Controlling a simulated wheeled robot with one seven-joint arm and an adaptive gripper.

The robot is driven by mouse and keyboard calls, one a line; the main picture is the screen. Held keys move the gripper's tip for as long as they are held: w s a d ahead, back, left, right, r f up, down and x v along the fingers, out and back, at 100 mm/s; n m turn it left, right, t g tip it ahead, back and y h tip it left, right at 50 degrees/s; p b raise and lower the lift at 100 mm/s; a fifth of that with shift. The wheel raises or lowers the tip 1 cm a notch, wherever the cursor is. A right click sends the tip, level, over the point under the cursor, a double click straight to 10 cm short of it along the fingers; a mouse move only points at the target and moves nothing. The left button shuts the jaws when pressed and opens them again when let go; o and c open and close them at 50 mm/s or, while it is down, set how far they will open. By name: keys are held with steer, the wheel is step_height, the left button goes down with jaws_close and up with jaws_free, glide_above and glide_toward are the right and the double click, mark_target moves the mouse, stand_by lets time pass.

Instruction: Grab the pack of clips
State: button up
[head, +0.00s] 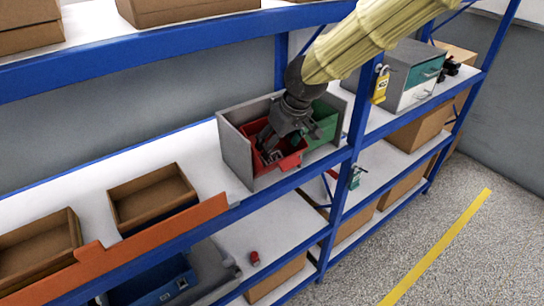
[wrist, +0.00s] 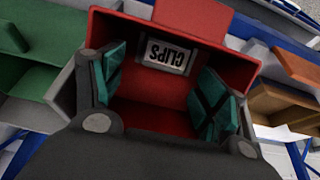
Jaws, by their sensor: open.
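The pack of clips (wrist: 168,56) shows in the wrist view as a small grey-edged piece with a white face reading CLIPS upside down. It is inside the red bin (wrist: 222,53), near its far wall; whether it lies flat or leans I cannot tell. My gripper (wrist: 165,92) is open, its two teal-padded fingers pointing into the red bin on either side of the view. The pack appears beyond and between the fingertips, with nothing held. In the head view my gripper (head: 268,143) reaches down into the red bin (head: 290,161) and hides much of its inside.
A grey open box (head: 236,153) surrounds the red bin and a green bin (head: 326,117) beside it. A blue shelf post (head: 358,115) with a yellow padlock (head: 381,84) stands close to the right. Brown trays (head: 150,200) sit to the left; white shelf shows between.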

mark_target(272, 156)
steer(key=shift+s+a, duration=0.1)
steer(key=shift+s, duration=0.15)
steer(key=shift+a+f+p, duration=0.15)
steer(key=shift+f+p, duration=0.1)
steer(key=shift+p, duration=0.25)
steer(key=x, duration=0.1)
steer(key=p+x, duration=0.1)
steer(key=x, duration=0.1)
steer(key=shift+w+a+f, duration=0.1)
steer(key=shift+w+a, duration=0.05)
steer(key=shift+w, duration=0.2)
steer(key=shift+a+f, duration=0.1)
steer(key=shift+f, duration=0.35)
steer(key=c, duration=0.8)
